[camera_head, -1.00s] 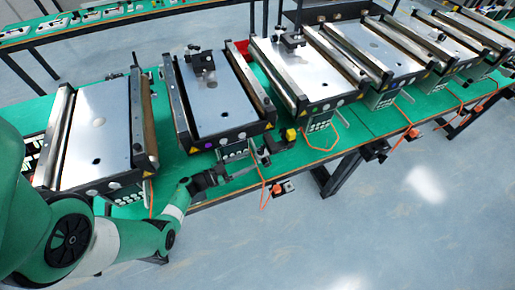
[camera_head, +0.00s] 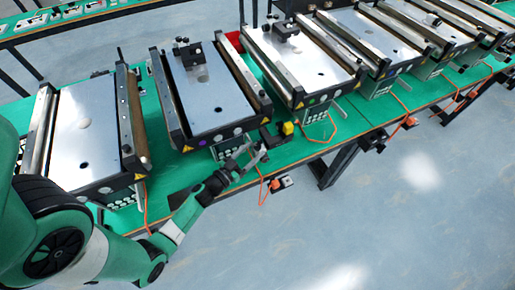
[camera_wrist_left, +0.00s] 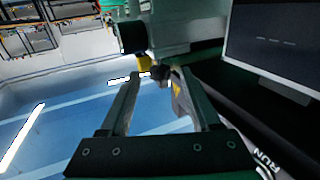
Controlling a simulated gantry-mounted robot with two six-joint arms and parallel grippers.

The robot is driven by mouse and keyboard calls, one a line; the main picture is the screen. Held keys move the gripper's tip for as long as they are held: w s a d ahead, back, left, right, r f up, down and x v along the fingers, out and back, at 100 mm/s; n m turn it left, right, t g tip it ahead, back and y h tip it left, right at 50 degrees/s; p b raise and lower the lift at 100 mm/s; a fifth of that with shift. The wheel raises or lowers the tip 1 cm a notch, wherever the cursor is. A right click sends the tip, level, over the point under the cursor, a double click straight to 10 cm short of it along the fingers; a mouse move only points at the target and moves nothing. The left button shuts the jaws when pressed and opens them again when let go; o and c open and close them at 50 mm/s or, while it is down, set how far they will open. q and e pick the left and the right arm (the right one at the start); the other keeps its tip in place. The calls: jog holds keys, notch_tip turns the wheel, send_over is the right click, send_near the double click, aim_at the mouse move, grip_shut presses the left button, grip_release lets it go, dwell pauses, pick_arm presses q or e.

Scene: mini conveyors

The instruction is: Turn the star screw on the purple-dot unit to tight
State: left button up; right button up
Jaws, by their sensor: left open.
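The purple-dot unit (camera_head: 213,105) is a small conveyor with a grey belt plate. Its purple dot (camera_head: 202,142) is on the front edge. My left gripper (camera_head: 254,156) is open at the unit's front right, below the belt. In the left wrist view a small dark knob (camera_wrist_left: 160,73), which looks like the star screw, shows between the tips of my open left gripper (camera_wrist_left: 158,80). I cannot tell whether the fingers touch it. The knob is too small to make out in the head view. My right gripper is not in view.
A yellow block (camera_head: 287,128) and a dark part sit just right of the gripper. A display panel (camera_wrist_left: 275,45) is close on the right in the wrist view. Neighbouring conveyors stand on both sides. An orange cable (camera_head: 262,180) hangs below the bench edge. The floor in front is free.

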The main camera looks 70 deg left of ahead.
pick_arm(q)
jog(key=shift+x, duration=1.4)
grip_shut()
